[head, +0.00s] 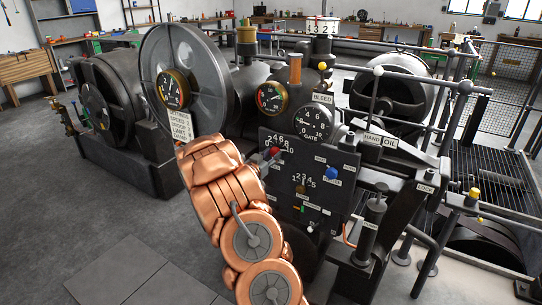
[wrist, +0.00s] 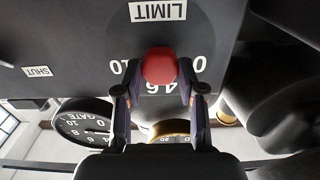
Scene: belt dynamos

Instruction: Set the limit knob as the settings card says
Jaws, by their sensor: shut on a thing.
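The red limit knob (head: 275,150) is on the dark panel (head: 290,190), with a printed number scale around it. In the wrist view, which is upside down, the knob (wrist: 158,66) sits between the fingers of my gripper (wrist: 160,84), below the LIMIT label (wrist: 158,11). My gripper (head: 267,157) is shut on the knob. Figures 0, 4, 6 and 10 show around it; the fingers cover parts of the scale, and I cannot tell where the knob points. The settings card (head: 180,125) hangs left of the panel; its small lines are not surely readable.
A blue knob (head: 332,172) is right of the red one on the same panel. The gate gauge (head: 313,124) is above it, and the large wheel (head: 205,75) stands left. Floor at left is clear.

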